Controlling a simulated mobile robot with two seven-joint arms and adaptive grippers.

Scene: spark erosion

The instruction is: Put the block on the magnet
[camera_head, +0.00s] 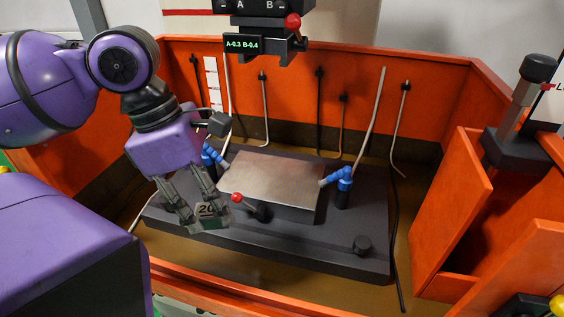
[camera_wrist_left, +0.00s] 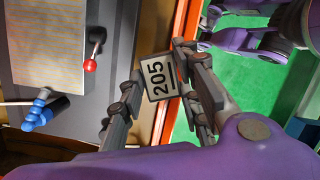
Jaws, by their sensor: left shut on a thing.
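The block (camera_wrist_left: 159,82) is pale with a dark edge and the number 205 on its face. My left gripper (camera_wrist_left: 165,92) is shut on it, with one finger on each side. In the head view the left gripper (camera_head: 207,219) points down near the front left of the dark base, and the block (camera_head: 207,209) shows partly between its fingers. I cannot tell how high the block is above the base. The magnet (camera_head: 272,180) is a flat plate with a brownish metallic top at the middle of the base; it also shows in the left wrist view (camera_wrist_left: 50,40). My right gripper is not in view.
A lever with a red knob (camera_head: 237,198) stands at the magnet's front. Blue nozzles (camera_head: 342,181) flank the magnet. A dark machine head (camera_head: 262,40) hangs above the back. Orange walls (camera_head: 330,90) surround the tank. The magnet's top is clear.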

